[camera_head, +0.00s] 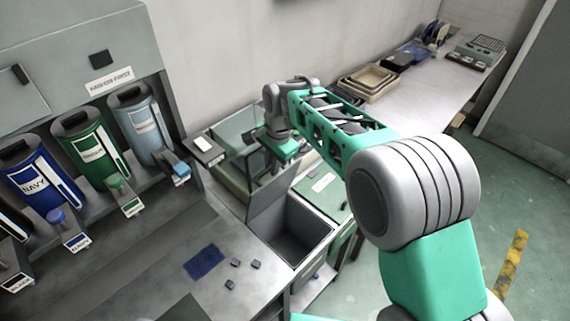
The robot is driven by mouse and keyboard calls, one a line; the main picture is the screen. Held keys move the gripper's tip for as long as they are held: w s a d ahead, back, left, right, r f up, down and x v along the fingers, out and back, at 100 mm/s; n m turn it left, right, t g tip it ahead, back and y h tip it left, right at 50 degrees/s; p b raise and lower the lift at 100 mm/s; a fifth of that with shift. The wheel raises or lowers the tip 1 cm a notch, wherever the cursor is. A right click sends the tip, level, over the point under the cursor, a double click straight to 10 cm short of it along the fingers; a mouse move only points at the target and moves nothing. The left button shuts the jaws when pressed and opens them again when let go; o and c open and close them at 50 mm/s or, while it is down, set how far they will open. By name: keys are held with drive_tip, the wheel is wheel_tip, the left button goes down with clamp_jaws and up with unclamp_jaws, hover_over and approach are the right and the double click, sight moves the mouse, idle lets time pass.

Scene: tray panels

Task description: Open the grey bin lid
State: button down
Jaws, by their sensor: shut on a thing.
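The grey bin (312,221) is set into the worktop at the middle, and its dark inside shows. Its grey lid (267,203) stands raised and tilted up at the bin's far left side. My gripper (279,163) is at the lid's upper edge and is shut on it. The fingertips are small and partly hidden by my wrist, so the exact grip is hard to see. My arm reaches in from the right, above the bins.
A green lid (322,189) with a white label lies right of the grey bin. A clear-sided case (237,131) stands behind my gripper. Labelled canisters (91,152) line the left. A blue cloth (204,262) and small dark blocks lie in front. Stacked trays (368,81) sit farther back.

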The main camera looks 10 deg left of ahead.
drive_tip(key=shift+w+a+r, duration=0.4)
drive_tip(key=shift+w+a, duration=0.05)
drive_tip(key=shift+a, duration=0.2)
drive_tip(key=c, duration=1.5)
unclamp_jaws()
drive_tip(key=shift+w+a, duration=0.1)
drive_tip(key=shift+a, duration=0.1)
drive_tip(key=r, duration=0.2)
drive_tip(key=d+r, duration=0.1)
drive_tip(key=r, duration=0.1)
drive_tip(key=s+r+p, duration=0.1)
drive_tip(key=r, duration=0.1)
drive_tip(key=shift+d+r, duration=0.5)
drive_tip(key=shift+r, duration=0.25)
drive_tip(key=shift+s, duration=0.1)
